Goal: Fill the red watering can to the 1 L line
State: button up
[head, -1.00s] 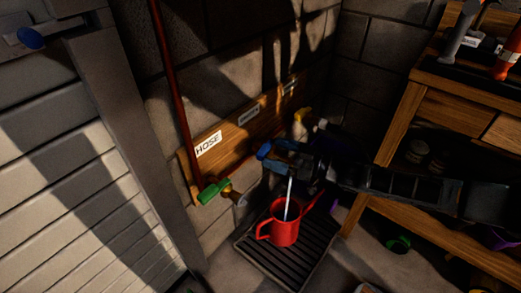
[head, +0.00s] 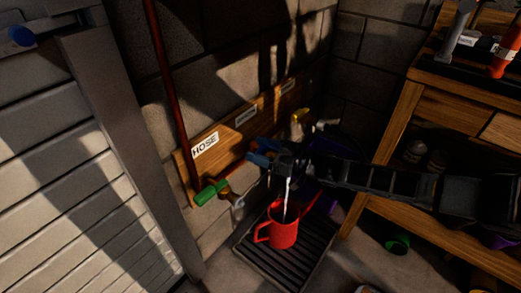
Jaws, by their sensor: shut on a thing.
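The red watering can (head: 283,232) stands upright on a black slatted drain tray (head: 262,252), its handle to the left and its spout to the right. A stream of water (head: 288,194) falls into its open top. The water level and the 1 L line cannot be made out. My gripper (head: 266,158) reaches in from the right and is shut on the blue tap handle (head: 260,160) above the can. The gripper hides most of that tap and its outlet.
A green-handled tap (head: 211,193) under the HOSE label (head: 205,146) is at the left, and a yellow-handled tap (head: 299,117) at the right. A wooden workbench (head: 392,150) stands at the right. A green cup (head: 397,245) lies on the floor.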

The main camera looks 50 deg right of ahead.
aim_at(264, 152)
jog(key=c, duration=0.9)
jog(key=shift+w+a+r+m+h+p, duration=0.15)
jog(key=shift+w+m+h+p, duration=0.2)
jog(key=shift+m+h+p, duration=0.45)
jog(key=shift+w+m+t+h, duration=0.2)
jog(key=shift+m+h, duration=0.15)
jog(key=shift+h, duration=0.4)
jog(key=shift+w+m+t+h, duration=0.1)
jog(key=shift+w+m+h, duration=0.2)
jog(key=shift+h, duration=0.45)
jog(key=shift+s, duration=0.1)
jog(key=shift+f, duration=0.2)
jog(key=o, duration=1.5)
jog(key=shift+c, duration=0.2)
jog(key=shift+r, duration=0.1)
jog(key=s+p, duration=0.1)
jog(key=s, duration=0.5)
jog(key=shift+s+p, duration=0.3)
jog(key=shift+p, duration=0.05)
jog(key=shift+s, duration=0.6)
